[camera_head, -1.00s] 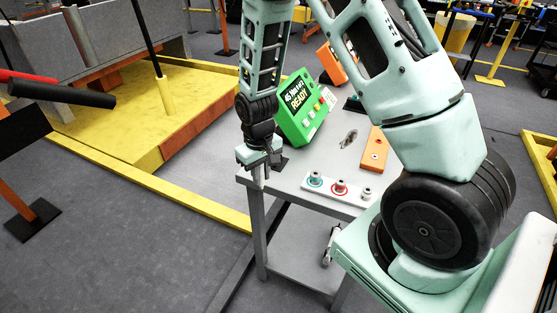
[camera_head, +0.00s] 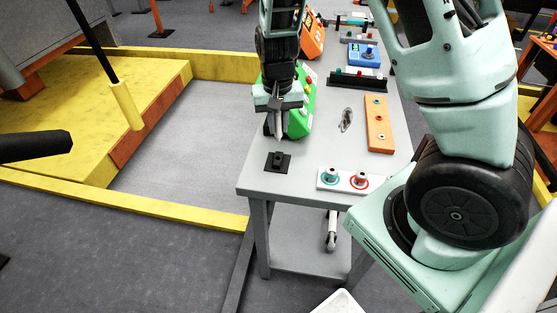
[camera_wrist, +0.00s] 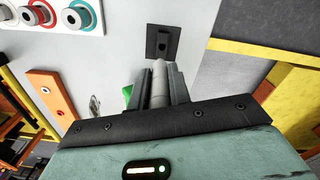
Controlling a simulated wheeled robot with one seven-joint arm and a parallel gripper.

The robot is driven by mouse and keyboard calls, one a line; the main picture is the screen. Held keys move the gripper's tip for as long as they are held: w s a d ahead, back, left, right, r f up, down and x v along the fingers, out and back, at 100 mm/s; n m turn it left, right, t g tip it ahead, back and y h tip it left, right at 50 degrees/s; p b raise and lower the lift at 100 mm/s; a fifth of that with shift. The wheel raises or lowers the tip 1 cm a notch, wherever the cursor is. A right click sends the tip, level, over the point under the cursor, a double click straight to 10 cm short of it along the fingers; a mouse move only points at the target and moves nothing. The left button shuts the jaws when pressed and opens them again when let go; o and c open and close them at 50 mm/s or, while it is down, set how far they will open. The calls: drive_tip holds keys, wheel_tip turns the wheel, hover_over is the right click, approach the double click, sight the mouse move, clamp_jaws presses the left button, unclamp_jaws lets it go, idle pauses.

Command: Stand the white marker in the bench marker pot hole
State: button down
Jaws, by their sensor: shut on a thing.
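My gripper (camera_head: 279,112) is shut on the white marker (camera_head: 279,131), which hangs tip-down below the fingers. In the wrist view, the pale marker (camera_wrist: 160,82) sits between the two dark fingers (camera_wrist: 160,90). A small black square fixture (camera_head: 270,166) with a raised block lies on the grey bench just below the marker in the head view. It also shows in the wrist view (camera_wrist: 152,53), beyond the marker's tip, with a dark opening in its block. The marker appears apart from it. I cannot tell for sure that this fixture is the pot.
On the bench (camera_head: 300,178) stand a white strip (camera_head: 345,188) with teal- and red-ringed posts, an orange bar (camera_head: 379,135) and a green box (camera_head: 301,120) close behind my gripper. A yellow-edged platform (camera_head: 150,85) lies to the left. The bench's front-left corner is clear.

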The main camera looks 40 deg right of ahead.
sight(278, 140)
drive_tip(key=shift+w+d+r+m, duration=0.1)
drive_tip(key=shift+w+r+m, duration=0.2)
drive_tip(key=shift+r+m, duration=0.2)
drive_tip(key=shift+f, duration=0.2)
drive_tip(key=shift+s+f+b, duration=0.1)
drive_tip(key=shift+f+b, duration=2.65)
drive_tip(key=shift+f, duration=0.75)
drive_tip(key=shift+f+b, duration=0.6)
drive_tip(key=shift+f, duration=0.7)
drive_tip(key=c, duration=1.2)
unclamp_jaws()
drive_tip(key=shift+c, duration=0.2)
drive_tip(key=shift+o, duration=0.2)
drive_tip(key=shift+r, duration=0.1)
wheel_tip(278, 140, up, 17)
drive_tip(key=shift+r+p, duration=0.1)
drive_tip(key=shift+p, duration=0.2)
